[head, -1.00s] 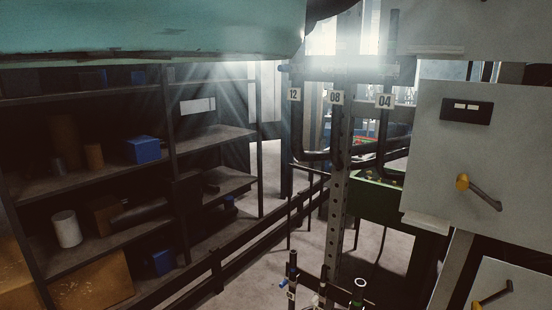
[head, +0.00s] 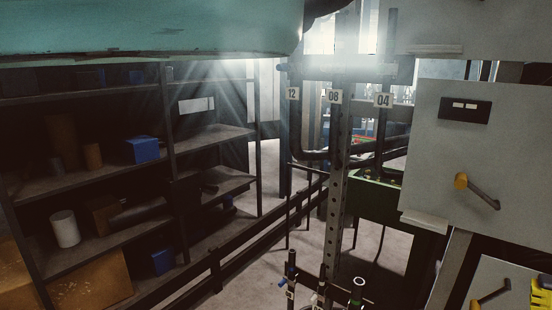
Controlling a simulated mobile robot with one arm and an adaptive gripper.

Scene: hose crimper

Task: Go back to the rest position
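My gripper is not clearly seen in the head view. A yellow piece with dark marks (head: 541,295) shows at the lower right edge, cut off by the frame. I cannot tell whether it is part of my arm or a separate thing. The task names no object. Dark hoses (head: 297,130) hang on a rack behind tags 12 (head: 292,94), 08 (head: 334,97) and 04 (head: 384,100).
A dark shelf unit (head: 110,95) with boxes and cylinders fills the left. A grey cabinet (head: 455,150) with a yellow-ended lever (head: 477,190) stands at the right. A teal body (head: 150,30) crosses the top. Upright hose ends (head: 357,290) stand at bottom centre. Floor (head: 262,270) shows between.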

